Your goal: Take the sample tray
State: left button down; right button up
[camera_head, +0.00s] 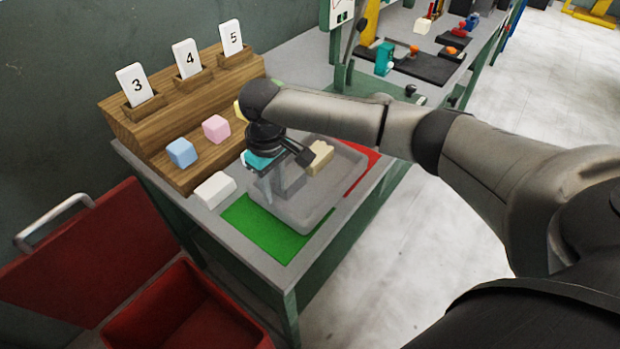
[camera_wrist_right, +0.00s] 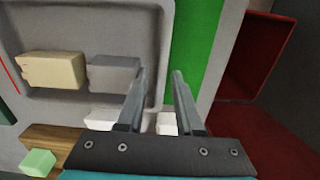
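The sample tray (camera_head: 322,192) is a grey, shallow tray with raised walls on the table, partly over a green mat and a red mat. It holds a cream block (camera_head: 320,157) and a grey block (camera_head: 292,182); both also show in the right wrist view, cream (camera_wrist_right: 53,70) and grey (camera_wrist_right: 113,74). My right gripper (camera_head: 277,195) points down at the tray's green-mat side. In the right wrist view its fingers (camera_wrist_right: 159,72) are apart, with the tray's wall in the gap between them. Contact with the wall cannot be told. My left gripper is not in view.
A wooden stepped rack (camera_head: 165,125) with cards 3, 4, 5 and foam cubes stands behind. A white block (camera_head: 214,190) lies left of the green mat (camera_head: 262,228). A red bin (camera_head: 185,310) is below. Part of the red mat (camera_head: 362,160) shows at right.

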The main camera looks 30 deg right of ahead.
aim_at(275, 203)
notch_tip(275, 203, down, 5)
jog(key=shift+a+r+b, duration=0.1)
jog(key=shift+a+b, duration=0.05)
jog(key=shift+b, duration=0.3)
jog(key=shift+s, duration=0.1)
grip_shut()
